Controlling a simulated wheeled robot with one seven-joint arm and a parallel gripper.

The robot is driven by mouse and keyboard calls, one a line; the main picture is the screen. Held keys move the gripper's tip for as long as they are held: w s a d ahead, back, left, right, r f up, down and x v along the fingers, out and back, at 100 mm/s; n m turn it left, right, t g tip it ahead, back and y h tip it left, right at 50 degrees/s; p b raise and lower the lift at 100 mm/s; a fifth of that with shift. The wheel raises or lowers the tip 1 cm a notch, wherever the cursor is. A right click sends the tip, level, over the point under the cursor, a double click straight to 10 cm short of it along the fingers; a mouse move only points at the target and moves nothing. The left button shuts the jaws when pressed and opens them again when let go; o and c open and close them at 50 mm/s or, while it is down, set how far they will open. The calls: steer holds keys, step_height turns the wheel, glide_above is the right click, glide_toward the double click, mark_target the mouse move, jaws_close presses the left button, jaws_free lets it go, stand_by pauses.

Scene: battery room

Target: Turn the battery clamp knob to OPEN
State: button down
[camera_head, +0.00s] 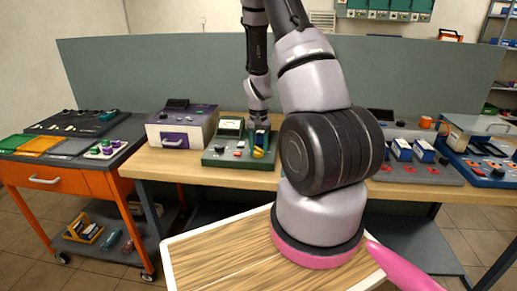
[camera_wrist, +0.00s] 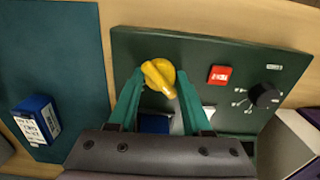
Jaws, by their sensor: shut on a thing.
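The yellow clamp knob (camera_wrist: 158,74) stands on the dark green panel (camera_wrist: 200,52) in the wrist view. Its handle points down and slightly right in that view. My gripper (camera_wrist: 154,84) is shut on the knob, with one teal finger on each side. In the head view, my gripper (camera_head: 259,143) is at the right end of the green unit (camera_head: 227,160), and the knob (camera_head: 258,153) shows small below it. A blue block (camera_wrist: 154,123) lies between the fingers, partly hidden by the gripper. Any OPEN marking is too small or hidden to read.
A red switch (camera_wrist: 219,74) and a black dial (camera_wrist: 264,95) sit to the right of the knob. Blue-and-white blocks (camera_head: 423,150) stand on a grey panel to the right.

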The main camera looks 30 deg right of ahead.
mark_target(258, 148)
stand_by(0.4)
steer(key=shift+c, duration=1.7)
jaws_free()
step_height(258, 148, up, 11)
steer(key=shift+f, duration=0.1)
